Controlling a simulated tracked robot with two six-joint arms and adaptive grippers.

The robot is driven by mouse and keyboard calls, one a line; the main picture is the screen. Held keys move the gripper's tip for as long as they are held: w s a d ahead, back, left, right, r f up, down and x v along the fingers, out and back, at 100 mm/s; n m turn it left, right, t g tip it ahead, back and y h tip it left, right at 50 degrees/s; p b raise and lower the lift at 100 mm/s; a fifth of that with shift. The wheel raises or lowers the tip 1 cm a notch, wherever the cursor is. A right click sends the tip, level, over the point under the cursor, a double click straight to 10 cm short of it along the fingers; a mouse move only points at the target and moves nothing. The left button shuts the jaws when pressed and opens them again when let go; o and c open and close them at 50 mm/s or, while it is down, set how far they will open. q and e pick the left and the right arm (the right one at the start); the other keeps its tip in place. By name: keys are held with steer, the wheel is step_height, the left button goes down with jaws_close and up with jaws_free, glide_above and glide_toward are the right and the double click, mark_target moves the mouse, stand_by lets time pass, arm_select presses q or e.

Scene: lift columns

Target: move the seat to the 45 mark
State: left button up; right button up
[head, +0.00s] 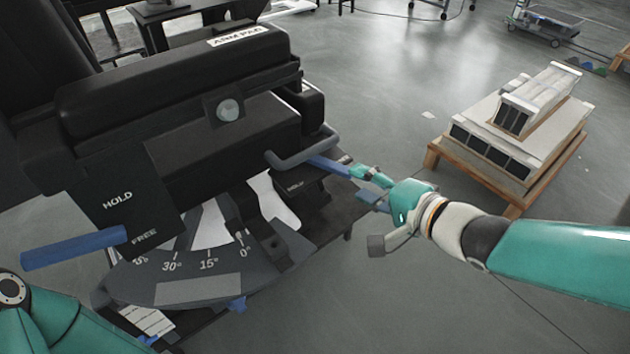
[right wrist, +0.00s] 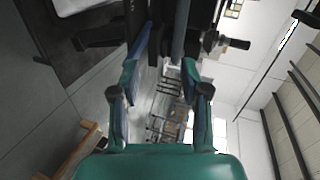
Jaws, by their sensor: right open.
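The seat (head: 190,90) is a bulky black unit with a long pad labelled ARM PAD. Below it is a grey dial (head: 205,265) marked 0°, 15°, 30° and a partly covered mark further left. I cannot tell which mark the seat points to. A grey bent bar (head: 300,156) sticks out at the seat's right side. My right gripper (head: 338,178) is open with blue fingertips beside that bar. In the right wrist view, a grey bar (right wrist: 180,40) shows between the spread fingers, not clamped. My left gripper is out of view.
A blue-handled lever (head: 75,248) sits left of a black plate reading HOLD and FREE. A wooden pallet (head: 490,180) with pale boxes stands on the floor at right. A cart (head: 548,25) is at the far right.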

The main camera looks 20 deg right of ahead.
steer(key=s+r+t+b, duration=0.1)
steer(key=s+b, duration=0.1)
steer(key=m+p, duration=0.1)
steer(key=p, duration=0.2)
glide_toward(317, 153)
steer(key=p+x, duration=0.5)
steer(key=x, duration=0.4)
steer(key=shift+w+f+p, duration=0.1)
steer(key=shift+w+p, duration=0.05)
steer(key=shift+p, duration=0.2)
steer(key=shift+x, duration=0.85)
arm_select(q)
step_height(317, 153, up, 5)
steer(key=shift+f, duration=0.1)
arm_select(e)
jaws_close()
